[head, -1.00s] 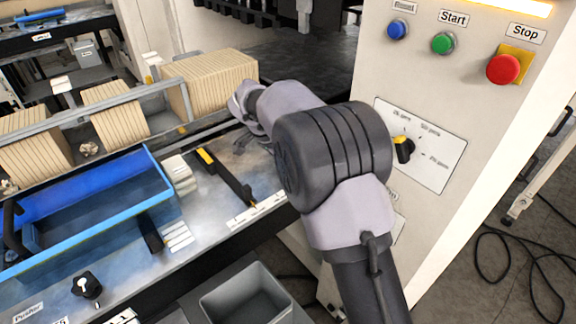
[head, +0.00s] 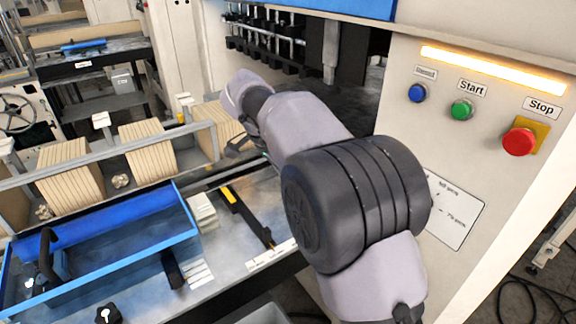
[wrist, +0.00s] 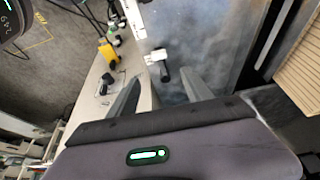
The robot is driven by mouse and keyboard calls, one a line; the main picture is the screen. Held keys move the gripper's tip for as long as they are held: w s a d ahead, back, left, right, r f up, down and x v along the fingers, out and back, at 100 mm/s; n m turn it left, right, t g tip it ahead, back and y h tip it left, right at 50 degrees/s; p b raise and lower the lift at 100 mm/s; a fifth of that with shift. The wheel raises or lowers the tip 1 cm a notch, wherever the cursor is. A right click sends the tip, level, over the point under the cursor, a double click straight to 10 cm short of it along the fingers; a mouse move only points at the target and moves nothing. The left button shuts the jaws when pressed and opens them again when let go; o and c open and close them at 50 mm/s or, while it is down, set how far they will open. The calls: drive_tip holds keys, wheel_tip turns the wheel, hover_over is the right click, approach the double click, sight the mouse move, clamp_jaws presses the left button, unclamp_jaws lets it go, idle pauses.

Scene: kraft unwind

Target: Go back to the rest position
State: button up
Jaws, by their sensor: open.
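My arm rises from the lower right of the head view and crosses in front of the control cabinet. Its end reaches over the machine bed near the stacks of brown sheets. My gripper's fingers are mostly hidden by my arm in the head view. In the wrist view my gripper (wrist: 160,97) shows two grey fingers spread apart, with nothing between them. Beyond the fingers lie the metal bed surface (wrist: 205,45) and a small black and white part (wrist: 160,63).
The cabinet carries a blue button (head: 417,93), a green Start button (head: 461,109) and a red Stop button (head: 518,142). A blue tray (head: 110,243), a black and yellow tool (head: 245,215) and brown sheet stacks (head: 148,148) are at left. Cables lie on the floor at right.

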drive_tip(key=shift+v, duration=1.05)
drive_tip(key=s+d+f+n+y+b, duration=0.1)
drive_tip(key=s+d+n+b, duration=0.2)
drive_tip(key=s, duration=0.4)
drive_tip(key=s+d+t+y+b, duration=0.1)
drive_tip(key=s+d+y+b, duration=0.15)
drive_tip(key=s+d, duration=0.35)
drive_tip(key=s+d+f+n+y+b, duration=0.1)
drive_tip(key=s+d+n+b, duration=0.15)
drive_tip(key=s, duration=0.55)
drive_tip(key=s+f+n+t+y+b, duration=0.1)
drive_tip(key=s+f+t+b, duration=0.1)
drive_tip(key=s+f, duration=0.6)
drive_tip(key=s+b, duration=0.1)
drive_tip(key=s, duration=0.1)
drive_tip(key=shift+s+d+f, duration=0.25)
drive_tip(key=shift+s+f, duration=0.05)
drive_tip(key=shift+s, duration=0.1)
